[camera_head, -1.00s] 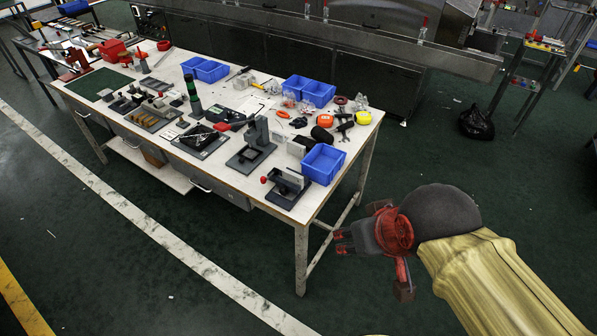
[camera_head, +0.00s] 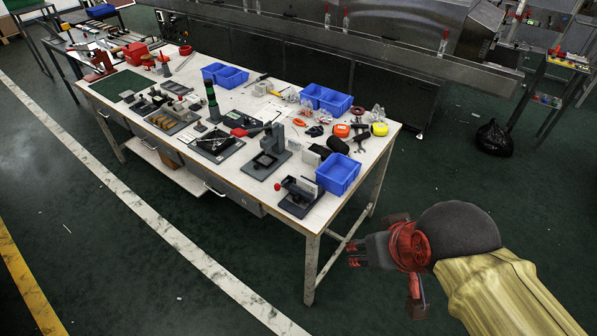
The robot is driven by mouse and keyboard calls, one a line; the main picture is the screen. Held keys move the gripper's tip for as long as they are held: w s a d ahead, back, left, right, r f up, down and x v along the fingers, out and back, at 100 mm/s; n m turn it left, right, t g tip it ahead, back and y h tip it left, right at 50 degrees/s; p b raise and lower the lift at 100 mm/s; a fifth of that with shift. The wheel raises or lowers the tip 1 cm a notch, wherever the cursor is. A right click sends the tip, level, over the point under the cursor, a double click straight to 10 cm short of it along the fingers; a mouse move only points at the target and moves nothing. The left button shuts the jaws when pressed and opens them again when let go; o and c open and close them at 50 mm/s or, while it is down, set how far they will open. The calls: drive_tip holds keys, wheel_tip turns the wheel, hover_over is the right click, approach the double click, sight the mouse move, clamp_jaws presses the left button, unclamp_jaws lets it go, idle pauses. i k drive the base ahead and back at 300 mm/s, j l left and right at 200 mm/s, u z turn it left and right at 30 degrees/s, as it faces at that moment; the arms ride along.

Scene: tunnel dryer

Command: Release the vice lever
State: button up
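A small dark grey vice-like fixture (camera_head: 300,198) stands at the near right corner of the white workbench. A short lever with a red ball knob (camera_head: 277,187) sticks out on its left side. The fine position of the lever's joint is too small to tell. My gripper (camera_head: 353,254) is off the bench, to the right of and lower in the picture than the fixture, pointing left. Its two red-tipped fingers look apart with nothing between them. It touches nothing.
The white workbench (camera_head: 325,214) carries a blue bin (camera_head: 338,173) right beside the fixture. A grey press-like stand (camera_head: 268,160) and a red-handled clamp (camera_head: 240,132) stand to the left. Open floor surrounds the near side; a black bag (camera_head: 494,138) lies at right.

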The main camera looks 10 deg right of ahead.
sight(290, 179)
drive_tip(key=i+j+z, duration=0.1)
drive_tip(key=j, duration=0.25)
drive_tip(key=i+j+z, duration=0.1)
drive_tip(key=i+j, duration=0.2)
drive_tip(key=i+j+z, duration=0.1)
drive_tip(key=j, duration=0.4)
drive_tip(key=i+l, duration=0.05)
drive_tip(key=i, duration=0.05)
